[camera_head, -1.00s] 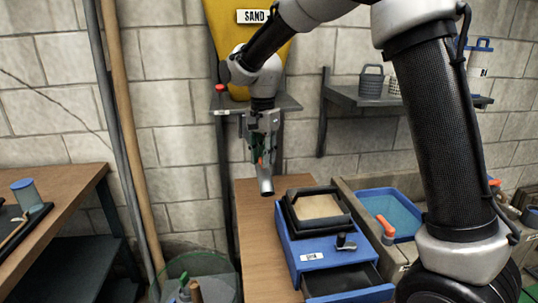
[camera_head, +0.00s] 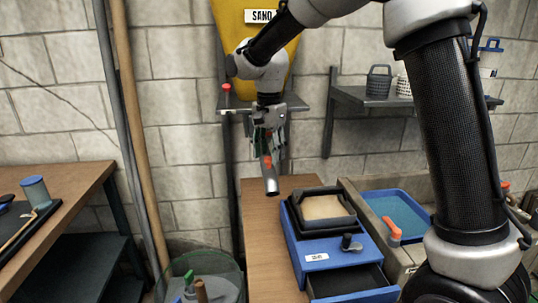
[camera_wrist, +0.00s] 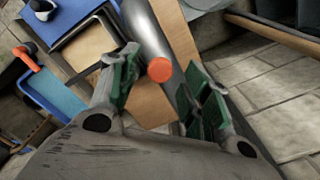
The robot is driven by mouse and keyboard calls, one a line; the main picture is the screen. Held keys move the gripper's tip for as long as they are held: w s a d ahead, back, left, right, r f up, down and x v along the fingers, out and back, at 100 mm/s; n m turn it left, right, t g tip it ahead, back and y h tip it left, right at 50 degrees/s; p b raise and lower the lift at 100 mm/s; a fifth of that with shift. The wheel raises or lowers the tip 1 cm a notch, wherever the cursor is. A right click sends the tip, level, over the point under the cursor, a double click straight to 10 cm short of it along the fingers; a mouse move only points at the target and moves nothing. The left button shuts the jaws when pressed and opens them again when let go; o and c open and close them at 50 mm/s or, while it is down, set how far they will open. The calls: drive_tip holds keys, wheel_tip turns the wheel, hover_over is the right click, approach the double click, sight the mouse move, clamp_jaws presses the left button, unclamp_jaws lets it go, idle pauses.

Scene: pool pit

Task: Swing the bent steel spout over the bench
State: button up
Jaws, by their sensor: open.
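The bent steel spout (camera_head: 271,182) hangs below the yellow sand hopper (camera_head: 288,40), its lower end slanting down. In the head view this end overlaps the far part of the wooden bench (camera_head: 260,235); its depth is hard to judge. An orange knob (camera_head: 267,160) shows on the spout. My gripper (camera_head: 268,148) is open and points down at the knob. In the wrist view the spout (camera_wrist: 146,30) runs up the picture and the orange knob (camera_wrist: 160,69) appears between my spread green-padded fingers, with gaps on both sides. The spout's upper part is hidden behind my gripper.
On the bench stands a blue box (camera_head: 330,250) with a sand-coloured tray and an open drawer. A blue basin (camera_head: 400,212) is to its right. A grey shelf (camera_head: 365,98) holds baskets. A wire bin (camera_head: 213,270) and leaning poles (camera_head: 135,130) stand left.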

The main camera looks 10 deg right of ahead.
wheel_tip(320, 180, up, 11)
drive_tip(key=shift+f, duration=0.15)
idle(0.4)
drive_tip(key=s+d+f+n+t, duration=0.2)
drive_tip(key=s+d+n, duration=0.2)
drive_tip(key=s+d, duration=0.9)
drive_tip(key=s+d+f+n+t, duration=0.2)
drive_tip(key=s+d+n, duration=0.3)
drive_tip(key=s+d, duration=0.8)
drive_tip(key=shift+s, duration=1.25)
drive_tip(key=shift+d, duration=0.1)
